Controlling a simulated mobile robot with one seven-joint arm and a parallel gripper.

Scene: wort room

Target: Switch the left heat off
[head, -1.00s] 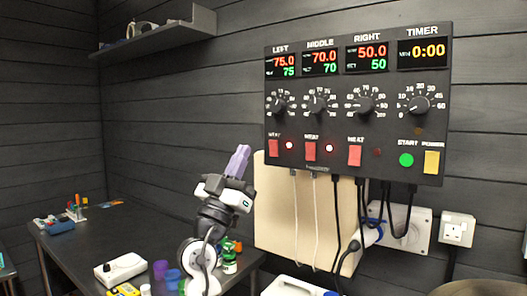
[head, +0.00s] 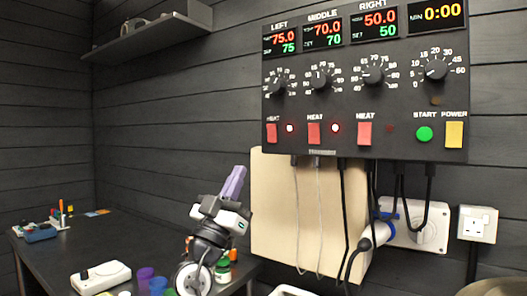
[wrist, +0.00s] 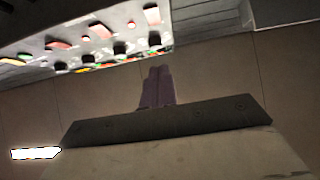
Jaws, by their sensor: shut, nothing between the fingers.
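The black control panel (head: 345,100) hangs on the wall at the upper right of the head view. The left heat switch (head: 272,133) is a red rocker, and the small lamp (head: 290,128) beside it glows. The panel also shows at the upper left of the wrist view (wrist: 90,55), foreshortened and blurred. My gripper (head: 236,172) has purple fingers, shut and empty, pointing up. It is below and left of the left heat switch, apart from it. The fingers also show in the wrist view (wrist: 158,75).
The middle heat switch (head: 314,133) has a lit lamp; the right heat switch (head: 365,133) has a dark one. Cables hang below the panel over a beige board (head: 283,225). A shelf (head: 150,35) juts out at upper left. A dark table (head: 60,262) carries small items.

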